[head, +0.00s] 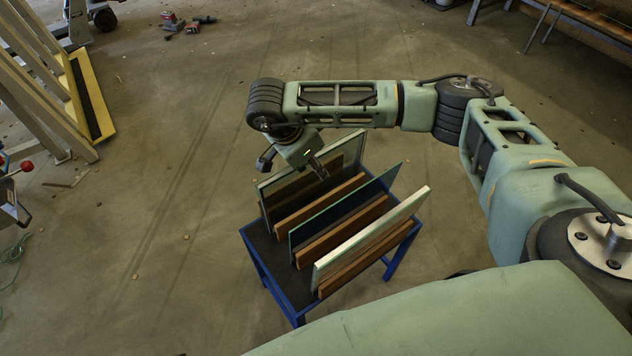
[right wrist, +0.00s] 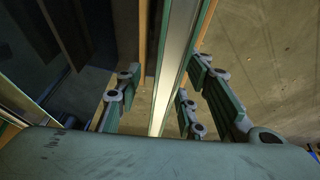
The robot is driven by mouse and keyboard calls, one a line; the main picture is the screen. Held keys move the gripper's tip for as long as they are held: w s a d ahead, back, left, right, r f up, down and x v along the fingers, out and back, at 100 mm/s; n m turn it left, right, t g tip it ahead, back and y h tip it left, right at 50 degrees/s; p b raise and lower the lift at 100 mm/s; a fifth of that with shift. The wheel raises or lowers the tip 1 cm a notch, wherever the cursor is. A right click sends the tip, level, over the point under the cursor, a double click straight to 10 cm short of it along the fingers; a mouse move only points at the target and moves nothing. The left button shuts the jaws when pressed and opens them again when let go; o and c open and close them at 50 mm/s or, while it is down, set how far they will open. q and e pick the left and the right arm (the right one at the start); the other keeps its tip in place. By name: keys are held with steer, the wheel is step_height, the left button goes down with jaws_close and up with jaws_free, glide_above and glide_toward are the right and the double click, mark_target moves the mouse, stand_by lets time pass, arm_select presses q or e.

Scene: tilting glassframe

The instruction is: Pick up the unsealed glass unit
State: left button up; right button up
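Three upright glass panels stand in slots on a blue rack. The far panel (head: 270,186) is thick and framed, the middle panel (head: 345,203) is thin with a green edge, and the near panel (head: 372,238) has a broad pale top edge. My right gripper (head: 320,168) is at the top of the far panel. In the right wrist view, my right gripper (right wrist: 160,92) is open, its fingers on either side of a panel (right wrist: 174,65) with a pale strip between green glass edges. I cannot tell whether the fingers touch it. Which unit is unsealed is unclear. My left gripper is out of view.
Wooden slot bars (head: 330,250) run between the panels on the blue rack (head: 256,255). A yellow-edged wooden frame (head: 88,95) leans at the left. Small tools (head: 185,24) lie on the far floor. The floor left of the rack is mostly clear.

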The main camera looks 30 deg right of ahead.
mark_target(315, 183)
steer(key=x, duration=0.4)
steer(key=shift+w+d+f, duration=0.1)
steer(key=shift+w+d, duration=0.05)
steer(key=shift+d, duration=0.15)
jaws_close()
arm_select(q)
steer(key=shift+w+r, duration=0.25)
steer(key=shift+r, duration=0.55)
arm_select(e)
steer(key=shift+w, duration=0.1)
